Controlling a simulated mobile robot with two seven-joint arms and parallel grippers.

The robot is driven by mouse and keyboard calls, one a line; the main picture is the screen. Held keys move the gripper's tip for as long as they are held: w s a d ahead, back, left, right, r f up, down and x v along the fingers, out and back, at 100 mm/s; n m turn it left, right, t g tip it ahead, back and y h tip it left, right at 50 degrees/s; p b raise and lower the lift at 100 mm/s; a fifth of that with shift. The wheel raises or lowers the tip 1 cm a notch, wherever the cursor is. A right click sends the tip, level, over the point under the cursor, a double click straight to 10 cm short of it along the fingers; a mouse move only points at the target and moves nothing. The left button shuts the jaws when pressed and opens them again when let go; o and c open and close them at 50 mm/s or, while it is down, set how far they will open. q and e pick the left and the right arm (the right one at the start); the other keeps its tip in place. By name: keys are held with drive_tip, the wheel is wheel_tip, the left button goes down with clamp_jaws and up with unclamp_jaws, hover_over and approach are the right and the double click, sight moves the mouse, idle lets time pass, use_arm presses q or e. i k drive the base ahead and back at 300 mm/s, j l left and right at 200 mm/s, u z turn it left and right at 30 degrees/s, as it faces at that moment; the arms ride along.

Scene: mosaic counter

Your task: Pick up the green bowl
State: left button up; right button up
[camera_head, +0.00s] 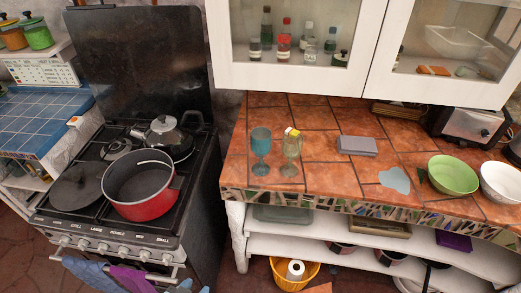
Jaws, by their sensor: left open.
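The green bowl (453,175) sits upright on the orange-tiled counter (325,185), toward the right and near its front edge. Its inside looks empty. A white bowl (502,182) stands close on its right. A small dark green thing shows at its left rim, too small to tell what it is. I cannot make out either of my grippers in the head view, and nothing is seen touching the green bowl.
Left of the bowl lie a pale blue flat piece (395,180) and a grey box (357,146). A toaster (468,122) stands behind the bowl. White cabinets (290,77) hang above.

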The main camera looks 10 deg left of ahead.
sight(448, 175)
drive_tip(key=z, duration=1.25)
